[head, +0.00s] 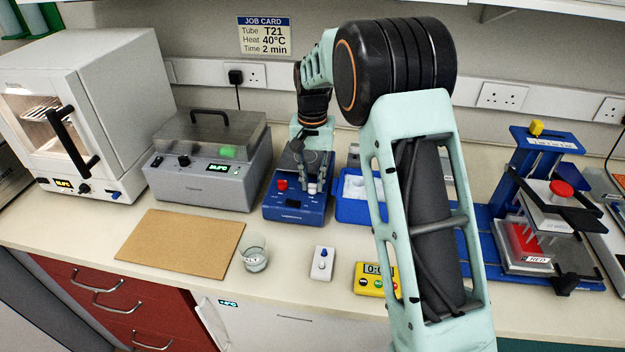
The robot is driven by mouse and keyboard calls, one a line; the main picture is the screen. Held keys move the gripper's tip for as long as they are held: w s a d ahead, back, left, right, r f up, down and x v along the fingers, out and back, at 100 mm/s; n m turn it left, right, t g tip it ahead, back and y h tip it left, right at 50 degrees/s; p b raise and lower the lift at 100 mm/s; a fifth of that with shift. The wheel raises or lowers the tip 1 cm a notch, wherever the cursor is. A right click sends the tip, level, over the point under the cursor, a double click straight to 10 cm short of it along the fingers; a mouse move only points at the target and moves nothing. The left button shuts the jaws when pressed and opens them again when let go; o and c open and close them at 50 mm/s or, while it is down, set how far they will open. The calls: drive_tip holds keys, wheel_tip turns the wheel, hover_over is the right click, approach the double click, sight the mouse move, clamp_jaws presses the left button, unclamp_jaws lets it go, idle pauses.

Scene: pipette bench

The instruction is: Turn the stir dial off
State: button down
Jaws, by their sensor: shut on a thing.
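The blue stirrer unit (290,212) stands mid-bench between the grey lidded bath and the blue tray. A red knob (282,185) sits at the left of its sloped front. A pale dial (312,189), seemingly the stir dial, sits at the right; its markings are too small to read. My gripper (316,184) reaches down over the unit from behind, with its fingertips at the pale dial. It is shut on this dial and partly hides it.
A lidded grey bath (208,178) and a white oven (95,110) stand to the left. A glass beaker (254,254), a white switch box (321,264) and a yellow timer (370,280) stand in front. A blue press (540,190) is at right. The tan board (180,240) is bare.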

drive_tip(key=n, duration=0.8)
drive_tip(key=shift+r+n, duration=0.1)
drive_tip(key=shift+n, duration=0.2)
drive_tip(key=n+p, duration=0.1)
drive_tip(key=n, duration=0.3)
drive_tip(key=shift+n, duration=0.3)
drive_tip(key=n, duration=0.4)
drive_tip(key=shift+p, duration=0.35)
drive_tip(key=shift+n, duration=0.3)
drive_tip(key=c, duration=1.8)
unclamp_jaws()
